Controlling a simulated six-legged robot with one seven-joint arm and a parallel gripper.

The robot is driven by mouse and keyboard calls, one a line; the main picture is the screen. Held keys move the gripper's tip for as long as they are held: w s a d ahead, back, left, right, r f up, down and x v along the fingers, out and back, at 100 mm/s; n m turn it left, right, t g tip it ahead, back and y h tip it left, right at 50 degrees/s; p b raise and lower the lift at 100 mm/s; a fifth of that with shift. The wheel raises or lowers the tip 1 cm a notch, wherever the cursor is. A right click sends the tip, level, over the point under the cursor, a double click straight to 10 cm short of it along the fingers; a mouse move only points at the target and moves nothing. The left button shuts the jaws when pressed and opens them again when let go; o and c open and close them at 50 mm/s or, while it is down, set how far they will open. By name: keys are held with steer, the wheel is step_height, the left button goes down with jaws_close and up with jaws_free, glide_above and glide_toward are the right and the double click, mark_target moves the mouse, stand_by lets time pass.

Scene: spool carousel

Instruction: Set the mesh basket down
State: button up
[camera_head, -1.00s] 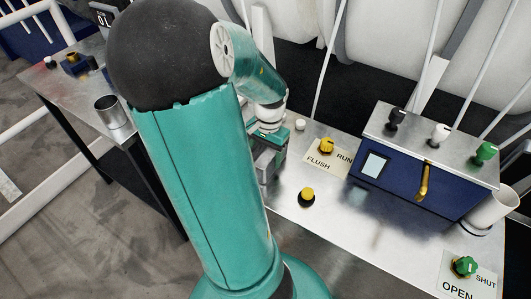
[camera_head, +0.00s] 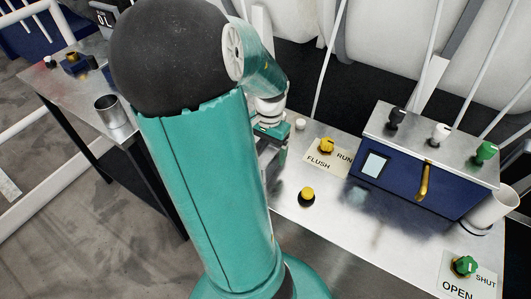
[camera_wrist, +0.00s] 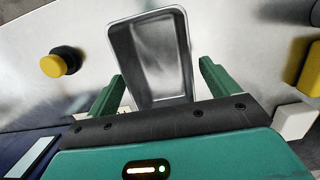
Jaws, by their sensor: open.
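In the wrist view, a grey, open-topped rectangular metal container (camera_wrist: 180,58), which I take for the mesh basket, stands on the steel bench. It looks empty; its mesh cannot be made out. My gripper (camera_wrist: 161,75) is open, with one green finger on each side of the basket's near part. I see a gap at the right finger; contact at the left one is unclear. In the head view, my gripper (camera_head: 272,145) is over the bench's left part, partly behind my own arm, and the basket is mostly hidden there.
A yellow button (camera_head: 307,194) is on the bench (camera_head: 335,235) right of my gripper. A FLUSH/RUN knob (camera_head: 327,146) and a blue box with knobs (camera_head: 415,182) are farther right. A metal cup (camera_head: 111,111) stands on the left table.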

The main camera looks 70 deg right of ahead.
mark_target(268, 161)
step_height(268, 161, up, 10)
steer(key=d, duration=0.1)
steer(key=shift+r, duration=0.15)
steer(key=shift+s+d, duration=0.1)
steer(key=w+a+r+n+t, duration=0.35)
steer(key=w+a+n, duration=0.65)
steer(key=w+a, duration=0.6)
steer(key=s+a+r+n+t, duration=0.1)
steer(key=a+n, duration=0.4)
steer(key=a, duration=0.5)
steer(key=s+a+r+n+t+h, duration=0.1)
steer(key=a+n, duration=0.3)
steer(key=a, duration=0.6)
steer(key=shift+a+r+n, duration=0.3)
steer(key=shift+r+n, duration=0.1)
steer(key=shift+r, duration=0.5)
